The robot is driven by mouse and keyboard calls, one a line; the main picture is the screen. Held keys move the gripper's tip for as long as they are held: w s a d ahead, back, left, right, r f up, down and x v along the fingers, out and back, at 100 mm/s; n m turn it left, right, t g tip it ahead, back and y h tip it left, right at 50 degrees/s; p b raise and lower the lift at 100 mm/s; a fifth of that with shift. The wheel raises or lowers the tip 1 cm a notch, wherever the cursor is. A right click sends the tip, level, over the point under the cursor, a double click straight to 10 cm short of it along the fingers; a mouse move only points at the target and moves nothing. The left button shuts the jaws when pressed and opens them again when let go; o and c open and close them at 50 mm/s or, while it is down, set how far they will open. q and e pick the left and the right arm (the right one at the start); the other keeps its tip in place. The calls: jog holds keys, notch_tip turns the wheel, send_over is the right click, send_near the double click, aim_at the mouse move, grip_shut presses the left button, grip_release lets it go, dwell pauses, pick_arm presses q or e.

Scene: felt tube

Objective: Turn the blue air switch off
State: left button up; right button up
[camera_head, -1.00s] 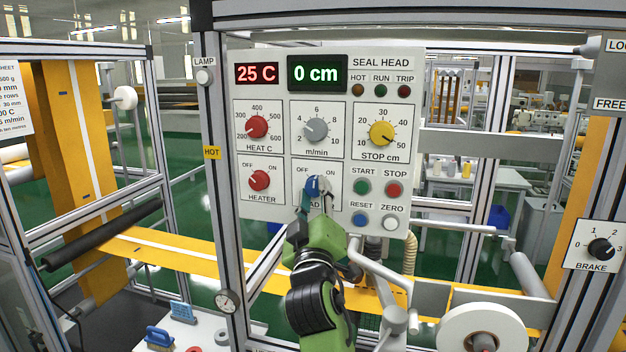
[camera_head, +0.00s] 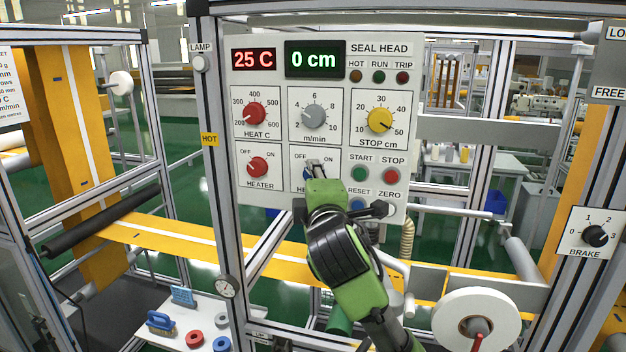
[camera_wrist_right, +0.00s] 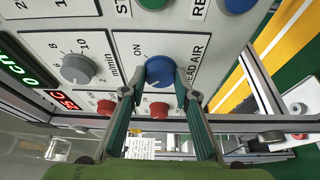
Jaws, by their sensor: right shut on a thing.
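The blue air switch (camera_wrist_right: 159,71) is a round blue knob on the panel plate marked HEAD AIR, with ON printed beside it in the wrist view. In the head view only a sliver of blue (camera_head: 308,174) shows, below the OFF and ON marks. My right gripper (camera_wrist_right: 158,92) is shut on the blue knob, with one finger on each side of it. In the head view the right gripper (camera_head: 315,168) covers most of the switch. The knob's pointer is too hidden to tell its setting. My left gripper is not in view.
The grey m/min knob (camera_head: 314,117) sits just above. The red HEATER knob (camera_head: 257,167) is to the left, and the green START (camera_head: 359,173) and red STOP (camera_head: 391,176) buttons are to the right. A yellow web (camera_head: 200,241) runs below the panel.

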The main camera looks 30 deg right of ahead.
jog(key=shift+d+r+n, duration=0.15)
jog(key=shift+r+n, duration=0.05)
jog(key=shift+n, duration=0.2)
jog(key=o, duration=1)
jog(key=shift+o, duration=0.6)
jog(key=shift+d+f, duration=0.15)
jog(key=v, duration=0.7)
jog(key=shift+s, duration=0.2)
